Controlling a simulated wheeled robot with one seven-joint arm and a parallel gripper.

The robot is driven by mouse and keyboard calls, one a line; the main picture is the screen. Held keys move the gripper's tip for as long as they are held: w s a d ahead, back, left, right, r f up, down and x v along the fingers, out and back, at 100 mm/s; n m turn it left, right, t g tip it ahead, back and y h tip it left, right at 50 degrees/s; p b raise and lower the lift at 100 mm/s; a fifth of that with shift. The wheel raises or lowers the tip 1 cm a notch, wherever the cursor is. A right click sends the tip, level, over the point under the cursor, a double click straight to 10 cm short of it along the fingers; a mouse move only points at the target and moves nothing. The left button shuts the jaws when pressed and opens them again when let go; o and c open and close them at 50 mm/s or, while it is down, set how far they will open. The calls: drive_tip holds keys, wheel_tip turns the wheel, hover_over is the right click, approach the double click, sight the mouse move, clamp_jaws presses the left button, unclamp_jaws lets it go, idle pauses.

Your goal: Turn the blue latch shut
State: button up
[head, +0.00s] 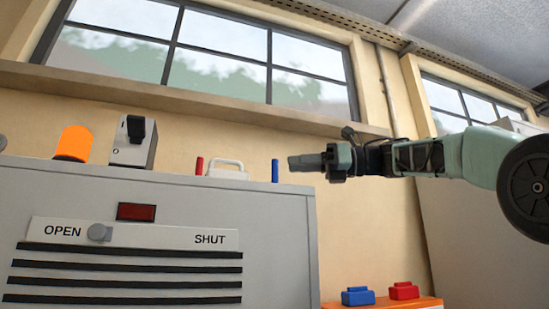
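A slim blue upright post (275,171) stands on the top right of the grey cabinet (280,225); it is the blue piece that could be the latch. A similar red post (199,166) stands further left, with a white handle (228,171) between them. My gripper (291,162) reaches in from the right, its fingers pointing left with the tips just right of the blue post. A small gap shows between them in the picture; depth is unclear. The fingers overlap in side view, so their opening is hidden.
The cabinet front has a label plate (150,236) reading OPEN and SHUT, with a grey knob (99,232) by OPEN. An orange lamp (73,144) and a grey switch box (133,142) stand on top. Blue (358,296) and red (404,290) blocks sit on an orange surface lower right.

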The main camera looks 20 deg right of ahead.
sight(275, 165)
drive_tip(key=p+x, duration=0.2)
drive_tip(key=x, duration=0.4)
drive_tip(key=shift+c, duration=0.3)
clamp_jaws()
